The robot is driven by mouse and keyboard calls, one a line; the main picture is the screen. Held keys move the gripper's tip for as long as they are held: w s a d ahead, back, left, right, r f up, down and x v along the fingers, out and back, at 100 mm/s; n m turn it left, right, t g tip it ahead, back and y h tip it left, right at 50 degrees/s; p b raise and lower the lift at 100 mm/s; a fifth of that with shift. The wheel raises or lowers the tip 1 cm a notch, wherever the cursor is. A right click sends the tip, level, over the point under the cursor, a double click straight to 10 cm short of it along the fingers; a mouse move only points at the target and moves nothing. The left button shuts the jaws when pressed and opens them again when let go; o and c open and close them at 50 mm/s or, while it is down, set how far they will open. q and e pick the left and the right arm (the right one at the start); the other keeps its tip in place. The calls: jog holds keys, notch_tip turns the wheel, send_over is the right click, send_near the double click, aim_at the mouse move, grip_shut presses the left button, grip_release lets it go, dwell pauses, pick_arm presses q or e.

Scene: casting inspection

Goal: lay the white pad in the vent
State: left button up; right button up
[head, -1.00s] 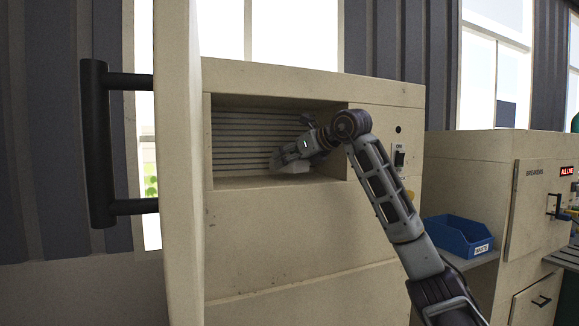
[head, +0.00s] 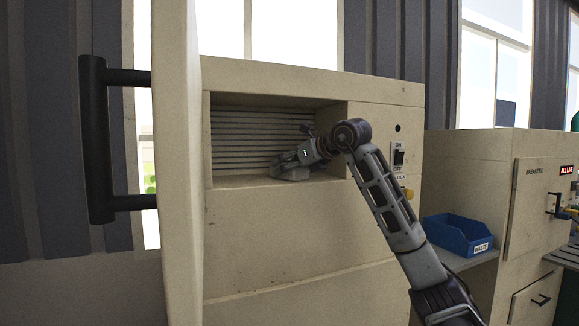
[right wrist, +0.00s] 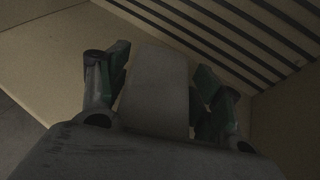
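The white pad (head: 292,174) looks grey in the shade and rests on the floor of the vent (head: 240,181), the recessed opening with slats across its back. In the right wrist view the pad (right wrist: 160,82) lies between the two fingers of my right gripper (right wrist: 162,75). Narrow dark gaps show between the pad and both fingers, so the gripper looks open around it. In the head view my right gripper (head: 284,163) reaches into the vent and partly covers the pad. My left gripper is out of view.
A beige door with a black handle (head: 96,140) stands open on the left of the vent. A switch (head: 399,155) and a yellow knob (head: 408,194) sit on the cabinet front at right. A blue bin (head: 458,236) stands on a ledge further right.

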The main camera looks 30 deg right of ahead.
jog(key=shift+o, duration=1)
jog(key=shift+r, duration=0.15)
jog(key=b+v, duration=0.1)
jog(key=v, duration=1.1)
jog(key=shift+b, duration=0.4)
